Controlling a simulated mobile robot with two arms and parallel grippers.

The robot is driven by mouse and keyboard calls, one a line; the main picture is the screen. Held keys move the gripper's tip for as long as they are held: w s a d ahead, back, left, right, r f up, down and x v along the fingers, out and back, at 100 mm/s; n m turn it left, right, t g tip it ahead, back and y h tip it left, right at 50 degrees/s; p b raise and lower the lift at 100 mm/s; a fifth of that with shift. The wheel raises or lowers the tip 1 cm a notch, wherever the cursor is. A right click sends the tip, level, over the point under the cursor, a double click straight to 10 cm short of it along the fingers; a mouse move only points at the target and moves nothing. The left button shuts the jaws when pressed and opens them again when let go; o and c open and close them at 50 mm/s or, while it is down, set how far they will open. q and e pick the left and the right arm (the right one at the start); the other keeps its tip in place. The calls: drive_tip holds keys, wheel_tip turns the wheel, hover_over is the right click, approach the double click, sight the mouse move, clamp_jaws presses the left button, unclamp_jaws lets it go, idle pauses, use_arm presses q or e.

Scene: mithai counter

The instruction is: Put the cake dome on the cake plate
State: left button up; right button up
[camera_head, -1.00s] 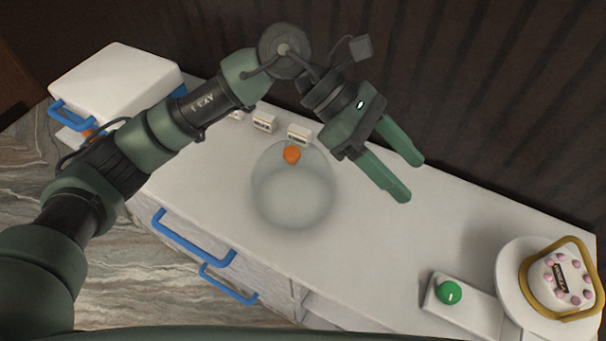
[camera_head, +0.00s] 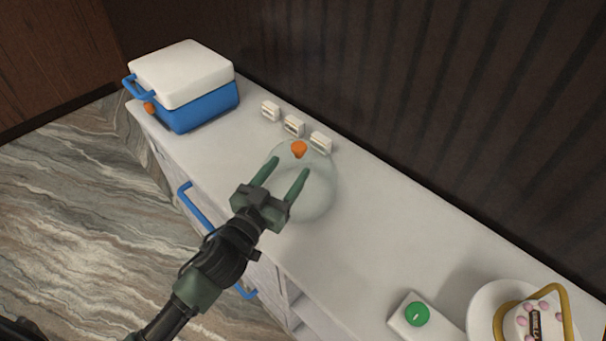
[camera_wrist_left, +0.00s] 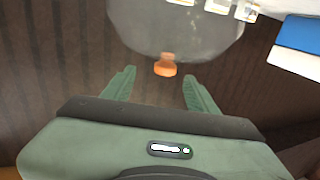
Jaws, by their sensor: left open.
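The clear cake dome (camera_head: 318,195) with an orange knob (camera_head: 299,149) stands on the white counter. In the left wrist view the dome (camera_wrist_left: 175,28) and its knob (camera_wrist_left: 165,65) show just beyond my fingertips, with the knob between the finger lines. My left gripper (camera_head: 289,168) is open and empty, its fingers pointing toward the knob; it also shows in the left wrist view (camera_wrist_left: 157,82). My right gripper is not in view.
A blue cooler with a white lid (camera_head: 185,80) stands at the counter's far left. Several small white cards (camera_head: 294,126) line the back near the dome. A white box with a green knob (camera_head: 417,314) sits beside the plate.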

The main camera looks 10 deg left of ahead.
sight(299, 151)
use_arm(q)
drive_tip(key=shift+w+a, duration=0.1)
drive_tip(key=shift+w, duration=0.25)
drive_tip(key=p+x, duration=0.1)
drive_tip(key=x, duration=0.2)
drive_tip(key=p+x, duration=0.1)
drive_tip(key=x, duration=0.2)
drive_tip(key=shift+w+a+f, duration=0.2)
drive_tip(key=shift+w+f, duration=0.05)
drive_tip(key=shift+w, duration=0.05)
drive_tip(key=shift+w+f, duration=0.1)
drive_tip(key=shift+w, duration=0.3)
drive_tip(key=shift+c, duration=0.2)
drive_tip(key=shift+s, duration=0.1)
clamp_jaws()
